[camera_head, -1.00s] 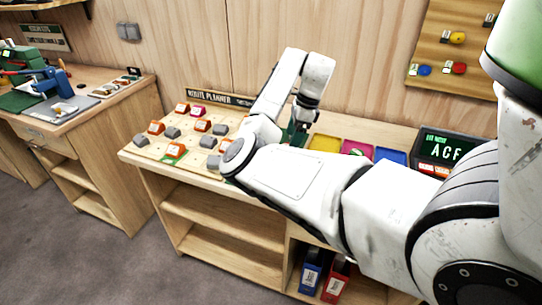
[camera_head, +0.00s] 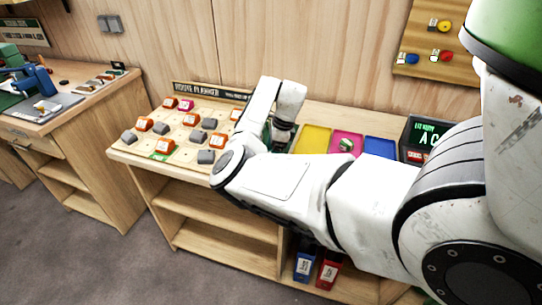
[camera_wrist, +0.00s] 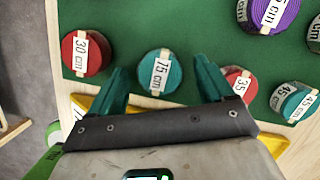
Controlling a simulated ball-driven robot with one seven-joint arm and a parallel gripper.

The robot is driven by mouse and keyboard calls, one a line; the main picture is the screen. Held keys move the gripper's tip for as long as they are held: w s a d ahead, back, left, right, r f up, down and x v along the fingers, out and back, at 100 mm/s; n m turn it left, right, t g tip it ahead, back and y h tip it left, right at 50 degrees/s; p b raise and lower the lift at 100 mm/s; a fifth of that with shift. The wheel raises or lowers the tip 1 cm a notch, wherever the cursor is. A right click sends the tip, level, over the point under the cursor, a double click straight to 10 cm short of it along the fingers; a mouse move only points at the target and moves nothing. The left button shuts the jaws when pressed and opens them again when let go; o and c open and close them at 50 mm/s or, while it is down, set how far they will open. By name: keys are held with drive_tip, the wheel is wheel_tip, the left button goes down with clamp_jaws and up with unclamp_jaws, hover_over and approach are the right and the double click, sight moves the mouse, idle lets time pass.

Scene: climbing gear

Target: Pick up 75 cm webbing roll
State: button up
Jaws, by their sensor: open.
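In the wrist view, a teal webbing roll (camera_wrist: 158,73) with a white "75 cm" label lies on a green surface (camera_wrist: 150,25). My gripper (camera_wrist: 162,77) is open, its two teal fingers apart, with the roll in the gap between the fingertips in this view. Whether the fingers are down at the roll's height I cannot tell. In the head view my forearm and wrist hide the roll and most of the gripper.
A red "30 cm" roll (camera_wrist: 87,53) is left of the gripper. A red "35" roll (camera_wrist: 240,84) is close by the right finger, partly hidden. A teal "45 cm" roll (camera_wrist: 291,102) and a purple roll (camera_wrist: 273,12) lie farther right. Yellow (camera_head: 312,139) and blue (camera_head: 380,147) trays stand on the bench.

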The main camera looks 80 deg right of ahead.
drive_tip(key=shift+f, duration=0.1)
drive_tip(key=c, duration=1.1)
drive_tip(key=shift+c, duration=0.2)
